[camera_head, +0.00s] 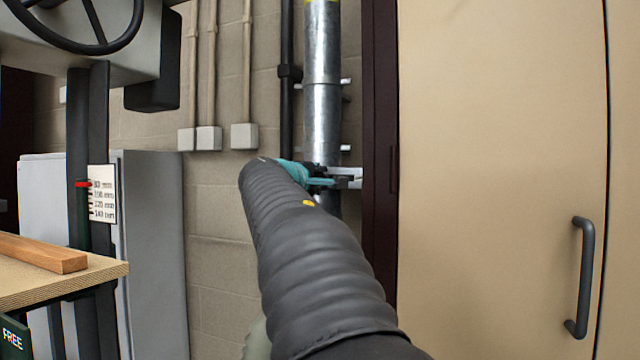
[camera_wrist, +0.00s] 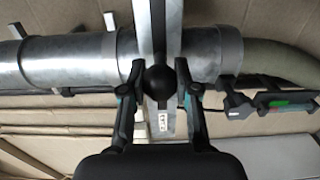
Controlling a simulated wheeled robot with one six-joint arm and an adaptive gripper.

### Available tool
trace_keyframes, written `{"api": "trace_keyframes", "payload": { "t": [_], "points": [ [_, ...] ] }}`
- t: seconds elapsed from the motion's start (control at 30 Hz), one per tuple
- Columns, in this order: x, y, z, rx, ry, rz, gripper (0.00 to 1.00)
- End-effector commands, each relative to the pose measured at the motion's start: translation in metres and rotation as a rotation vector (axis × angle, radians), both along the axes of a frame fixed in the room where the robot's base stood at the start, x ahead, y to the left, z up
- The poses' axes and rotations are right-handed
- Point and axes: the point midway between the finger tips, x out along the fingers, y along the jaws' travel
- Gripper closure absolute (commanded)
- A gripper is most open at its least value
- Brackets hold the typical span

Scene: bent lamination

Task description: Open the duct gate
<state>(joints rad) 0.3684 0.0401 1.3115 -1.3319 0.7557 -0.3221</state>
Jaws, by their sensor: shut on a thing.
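The galvanised metal duct (camera_head: 322,110) runs down the wall in the head view. In the wrist view the duct (camera_wrist: 70,60) lies across the picture. The duct gate (camera_wrist: 172,35) is a flat metal slide crossing the duct between two collars, and it also shows in the head view (camera_head: 348,178) as a light plate sticking out to the right. A black ball knob (camera_wrist: 160,83) sits in front of the gate. My gripper (camera_head: 318,178) is at the gate in the head view, partly hidden by my arm. In the wrist view its fingers (camera_wrist: 159,72) are shut on the knob from both sides.
A dark door frame (camera_head: 381,130) and a beige door (camera_head: 500,150) with a grey handle (camera_head: 580,277) stand close to the right. A grey cabinet (camera_head: 150,240) and a bench top (camera_head: 60,278) with a wood strip (camera_head: 42,252) are at left. A green-lit device (camera_wrist: 278,103) hangs beside the duct.

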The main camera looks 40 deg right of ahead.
Motion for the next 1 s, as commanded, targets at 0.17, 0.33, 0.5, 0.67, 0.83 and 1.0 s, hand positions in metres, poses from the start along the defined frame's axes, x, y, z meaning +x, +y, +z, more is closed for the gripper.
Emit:
{"api": "trace_keyframes", "payload": {
  "t": [0.17, 0.33, 0.5, 0.67, 0.83, 1.0],
  "points": [
    [0.001, 0.001, 0.0, 0.0, 0.001, 0.002, 1.0],
    [0.001, 0.001, 0.0, 0.0, 0.001, 0.002, 0.44],
    [0.001, 0.0, 0.0, 0.0, 0.001, 0.001, 0.44],
    [0.0, 0.002, 0.0, 0.0, 0.001, 0.0, 0.44],
    [-0.009, 0.019, 0.001, -0.002, -0.001, 0.003, 0.44],
    [-0.024, 0.049, 0.001, -0.001, 0.0, 0.004, 0.44]
  ]
}}
